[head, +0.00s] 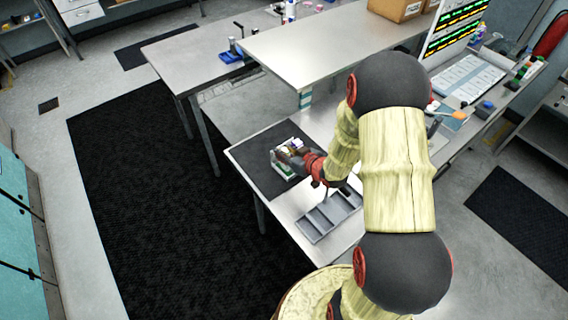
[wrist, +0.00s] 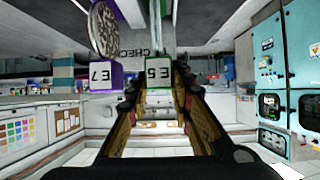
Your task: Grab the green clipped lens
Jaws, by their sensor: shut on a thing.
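My gripper (head: 287,155) is low over the dark mat on the near bench, among small modules that are tiny in the head view. In the wrist view its fingers (wrist: 161,75) are on both sides of the green clipped lens (wrist: 160,58), a green block with a white label, and are shut on it. The label appears upside down and seems to read E5. Green and clear upright parts rise from this block. A purple block (wrist: 102,79), apparently labelled E7, is close to its left with a round speckled disc (wrist: 103,28). Whether the green block touches its support is hidden.
A grey compartment tray (head: 328,213) lies on the bench to the right of the dark mat (head: 255,163). A raised silver shelf (head: 310,50) stands behind. A cardboard box (head: 396,8) sits at the back. Floor left of the bench is clear.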

